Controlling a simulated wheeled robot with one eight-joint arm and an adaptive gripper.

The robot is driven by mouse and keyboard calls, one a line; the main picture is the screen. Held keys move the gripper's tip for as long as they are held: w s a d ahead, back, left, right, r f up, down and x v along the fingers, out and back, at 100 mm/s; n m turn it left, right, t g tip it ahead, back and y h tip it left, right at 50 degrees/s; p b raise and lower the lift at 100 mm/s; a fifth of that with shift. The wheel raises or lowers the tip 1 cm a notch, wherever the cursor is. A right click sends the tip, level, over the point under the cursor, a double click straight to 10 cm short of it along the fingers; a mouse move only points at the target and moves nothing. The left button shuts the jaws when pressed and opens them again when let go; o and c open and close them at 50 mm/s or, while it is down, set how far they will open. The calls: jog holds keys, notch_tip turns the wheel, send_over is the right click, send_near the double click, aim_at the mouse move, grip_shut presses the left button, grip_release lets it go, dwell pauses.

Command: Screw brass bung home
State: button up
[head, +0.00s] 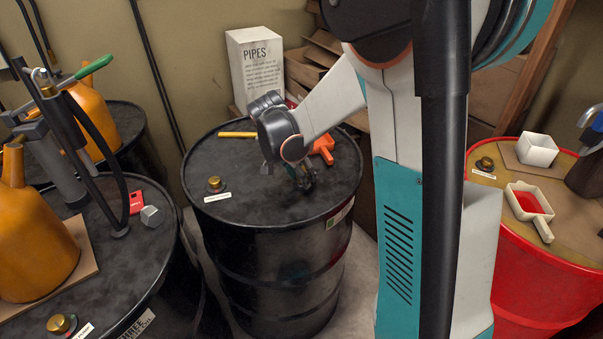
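A brass bung (215,184) sits on the left part of the lid of the middle black drum (285,270), behind a small white label (217,197). Whether it is fully seated is too small to tell. My gripper (303,184) points down at the right-centre of the same lid, to the right of that bung and apart from it. The fingers are dark and small against the black lid, so I cannot tell whether they are open, shut or touching anything. Similar brass bungs show on the front left drum (62,324) and the red drum (485,163).
On the middle lid lie a yellow bar (237,134) and an orange tool (322,148) behind my arm. A white PIPES box (256,65) stands behind. The left drum carries a pump (60,130), an orange jug (30,235) and a red item (136,202). The lid's front is clear.

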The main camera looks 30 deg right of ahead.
jog(key=shift+f, duration=0.1)
jog(key=m, duration=0.1)
jog(key=m+g, duration=0.1)
jog(key=m, duration=0.1)
jog(key=shift+w, duration=0.4)
jog(key=m+g, duration=0.1)
jog(key=m, duration=0.2)
jog(key=shift+w, duration=0.1)
jog(key=o, duration=1.4)
jog(key=shift+w+d+f, duration=0.1)
jog(key=shift+c, duration=0.2)
